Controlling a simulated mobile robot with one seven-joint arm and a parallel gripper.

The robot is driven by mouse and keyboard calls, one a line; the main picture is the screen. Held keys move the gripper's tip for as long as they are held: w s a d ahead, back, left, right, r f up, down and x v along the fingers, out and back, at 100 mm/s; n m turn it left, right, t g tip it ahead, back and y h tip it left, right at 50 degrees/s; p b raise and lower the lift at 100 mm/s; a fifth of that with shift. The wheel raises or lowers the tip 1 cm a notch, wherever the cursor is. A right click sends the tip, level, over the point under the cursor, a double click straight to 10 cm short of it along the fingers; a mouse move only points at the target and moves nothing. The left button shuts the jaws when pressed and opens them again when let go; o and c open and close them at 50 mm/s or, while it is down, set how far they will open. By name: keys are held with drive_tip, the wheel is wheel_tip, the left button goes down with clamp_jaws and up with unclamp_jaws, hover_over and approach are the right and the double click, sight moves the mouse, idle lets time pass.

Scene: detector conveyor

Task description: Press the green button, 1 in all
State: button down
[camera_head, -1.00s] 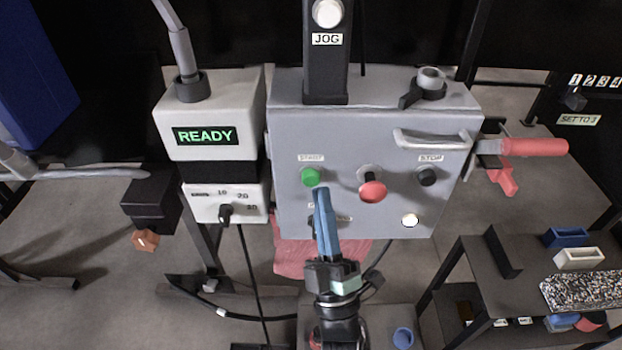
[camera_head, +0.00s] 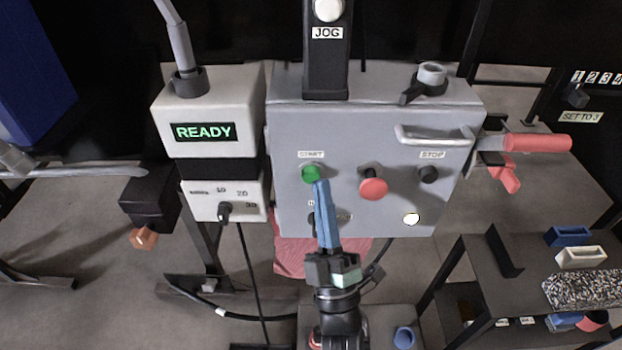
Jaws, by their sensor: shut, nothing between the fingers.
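The green button (camera_head: 309,173) sits on the grey control box under a START label. My gripper (camera_head: 320,184) has blue fingers, shut and empty, pointing up toward the button. Its tips overlap the button's lower right edge in the picture. I cannot tell whether they touch it. The display (camera_head: 203,132) on the left reads READY.
On the same grey box (camera_head: 290,125) are a red mushroom button (camera_head: 373,188), a black STOP button (camera_head: 428,174), a white round one (camera_head: 411,219) and a metal handle (camera_head: 432,140). A red lever (camera_head: 537,143) sticks out right. A shelf (camera_head: 490,270) stands lower right.

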drive_tip(key=shift+w+b, duration=0.6)
drive_tip(key=shift+w, duration=0.2)
idle(1.2)
drive_tip(key=shift+s, duration=0.1)
drive_tip(key=shift+s+p, duration=0.45)
drive_tip(key=shift+s, duration=0.65)
drive_tip(key=s+p, duration=0.1)
drive_tip(key=s, duration=0.4)
idle(0.6)
